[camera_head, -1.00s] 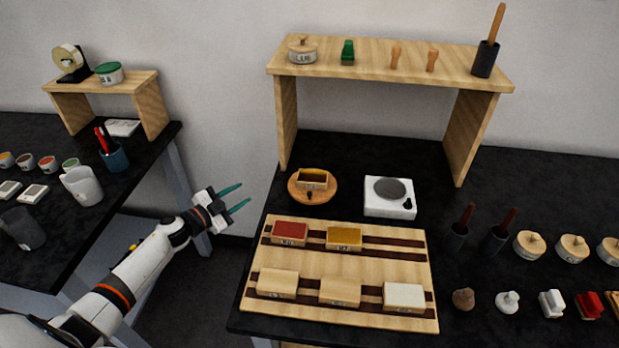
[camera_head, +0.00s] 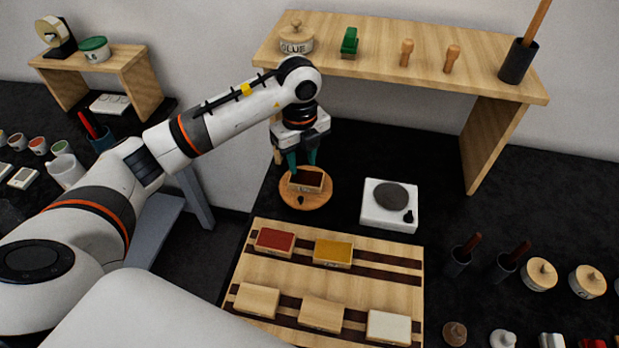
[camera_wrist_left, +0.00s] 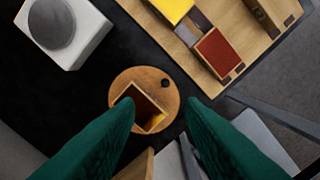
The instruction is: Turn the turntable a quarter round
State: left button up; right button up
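The turntable (camera_head: 317,199) is a round wooden disc at the back left of the dark bench, with a small dark knob near its front edge. A small wooden box (camera_head: 307,179) with a dark reddish inside sits on it. My left gripper (camera_head: 303,164) points down over the turntable, its green fingers apart at the box. In the left wrist view the turntable (camera_wrist_left: 139,77) and box (camera_wrist_left: 148,104) show between and beyond the spread fingertips (camera_wrist_left: 160,102); one finger covers part of the box. I cannot tell whether the fingers touch it. My right gripper is out of view.
A white device (camera_head: 390,219) with a grey disc stands right of the turntable. A wooden rack (camera_head: 383,268) with several blocks lies in front. A wooden shelf (camera_head: 420,70) with a glue pot (camera_head: 296,40) stands behind, close to my left arm. Bare bench lies under the shelf.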

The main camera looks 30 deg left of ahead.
pick_arm(q)
jog(key=p, duration=0.2)
send_over(301, 198)
jog(key=f, duration=0.4)
jog(key=shift+s+a+f, duration=0.1)
jog(key=shift+s+f, duration=0.15)
jog(key=f, duration=0.2)
jog(key=f+p, duration=0.1)
jog(key=f, duration=0.2)
jog(key=shift+w+f+p, duration=0.3)
jog(key=shift+f, duration=0.65)
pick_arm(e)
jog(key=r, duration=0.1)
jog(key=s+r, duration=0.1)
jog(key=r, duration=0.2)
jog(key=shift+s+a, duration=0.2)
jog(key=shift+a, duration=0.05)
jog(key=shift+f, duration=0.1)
pick_arm(q)
grip_shut()
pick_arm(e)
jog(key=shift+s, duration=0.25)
